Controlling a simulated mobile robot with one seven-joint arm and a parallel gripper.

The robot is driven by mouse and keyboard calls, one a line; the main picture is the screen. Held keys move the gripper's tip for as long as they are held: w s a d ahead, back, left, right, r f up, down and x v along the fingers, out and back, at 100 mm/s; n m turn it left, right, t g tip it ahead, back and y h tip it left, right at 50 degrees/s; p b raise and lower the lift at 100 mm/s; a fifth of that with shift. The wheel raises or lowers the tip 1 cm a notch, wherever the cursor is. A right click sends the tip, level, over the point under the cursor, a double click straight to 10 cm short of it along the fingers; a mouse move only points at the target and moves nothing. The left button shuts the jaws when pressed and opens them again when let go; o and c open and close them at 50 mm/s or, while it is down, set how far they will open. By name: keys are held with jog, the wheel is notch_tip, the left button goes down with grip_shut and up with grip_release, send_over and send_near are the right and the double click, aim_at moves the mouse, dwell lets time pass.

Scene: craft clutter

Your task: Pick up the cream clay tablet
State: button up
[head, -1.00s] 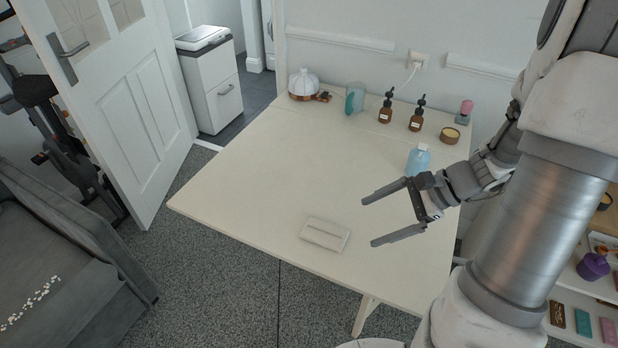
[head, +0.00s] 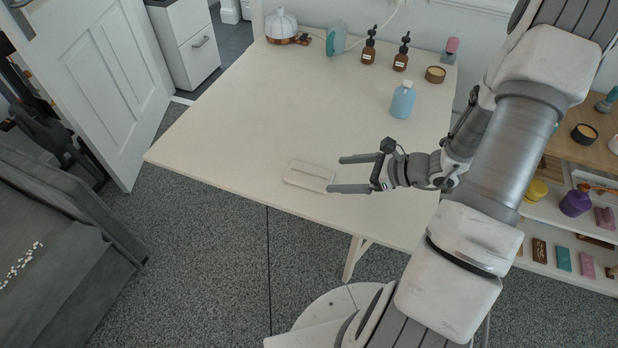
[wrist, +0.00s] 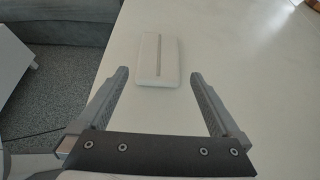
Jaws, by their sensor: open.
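The cream clay tablet (head: 309,176) is a flat, rounded rectangle with a long groove. It lies on the cream table near its front edge. In the wrist view the tablet (wrist: 159,62) lies ahead of the fingertips, a little left of the middle of the gap. My gripper (head: 334,174) is open and empty, just right of the tablet in the head view, its fingers pointing left towards it. The wrist view shows both fingers of my gripper (wrist: 158,75) spread apart with nothing between them.
The table (head: 230,130) is clear around the tablet. A blue bottle (head: 402,100) stands behind my gripper. Two brown pump bottles (head: 369,48), a teal pitcher (head: 336,39) and a tin (head: 435,75) stand at the back. A shelf (head: 560,215) with small items is at the right.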

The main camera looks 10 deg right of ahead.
aim_at(312, 175)
jog(key=shift+b+x, duration=0.7)
jog(key=shift+x, duration=2.9)
jog(key=shift+a+r, duration=0.1)
jog(key=shift+r, duration=0.05)
jog(key=shift+c, duration=0.3)
jog(key=c, duration=1.2)
